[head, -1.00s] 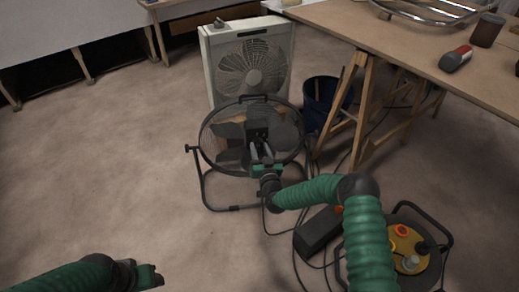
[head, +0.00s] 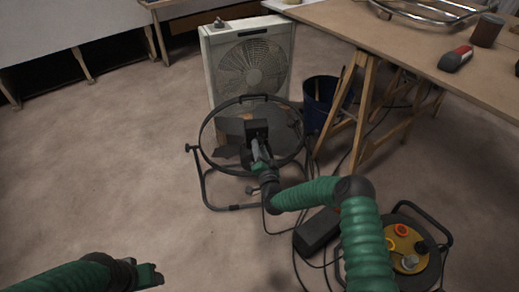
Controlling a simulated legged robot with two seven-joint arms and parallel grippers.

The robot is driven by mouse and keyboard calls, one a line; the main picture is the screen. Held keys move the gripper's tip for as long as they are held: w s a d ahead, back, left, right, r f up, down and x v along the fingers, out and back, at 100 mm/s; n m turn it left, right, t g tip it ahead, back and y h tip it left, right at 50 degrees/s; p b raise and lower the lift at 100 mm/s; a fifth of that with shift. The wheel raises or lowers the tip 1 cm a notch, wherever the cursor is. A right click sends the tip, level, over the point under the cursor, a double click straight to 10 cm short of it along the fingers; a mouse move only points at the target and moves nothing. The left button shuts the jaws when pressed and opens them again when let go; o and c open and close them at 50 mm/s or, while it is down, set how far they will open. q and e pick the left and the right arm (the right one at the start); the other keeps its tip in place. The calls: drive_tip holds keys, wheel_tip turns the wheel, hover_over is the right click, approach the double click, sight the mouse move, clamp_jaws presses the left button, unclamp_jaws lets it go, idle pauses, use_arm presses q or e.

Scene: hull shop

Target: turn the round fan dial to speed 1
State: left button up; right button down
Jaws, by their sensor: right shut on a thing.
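The black round floor fan (head: 203,187) stands on a tube stand in the middle of the head view, its dark motor box (head: 257,129) facing me. My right gripper (head: 258,148) reaches in from the lower right and is shut on the fan dial at the lower part of that box. The dial itself is hidden by the gripper, so its setting cannot be read. My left gripper (head: 152,275) is low at the left, above bare floor and away from the fan; its jaw opening is too small to tell.
A white box fan (head: 207,70) stands just behind the round fan. A dark blue bin (head: 318,100) and a wooden trestle table (head: 400,45) are at the right. A cable reel (head: 405,245), a dark box (head: 316,230) and loose cables lie near my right arm. Floor at left is clear.

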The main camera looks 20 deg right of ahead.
drive_tip(key=shift+d+m, duration=0.15)
drive_tip(key=shift+m, duration=0.35)
drive_tip(key=c, duration=0.9)
unclamp_jaws()
drive_tip(key=s+p, duration=0.2)
drive_tip(key=s, duration=0.3)
drive_tip(key=s+a+p, duration=0.1)
drive_tip(key=s+p, duration=0.2)
drive_tip(key=s, duration=0.3)
drive_tip(key=s+f+p, duration=0.1)
drive_tip(key=s+p, duration=0.1)
drive_tip(key=s, duration=0.4)
drive_tip(key=shift+a, duration=0.25)
drive_tip(key=shift+w, duration=0.1)
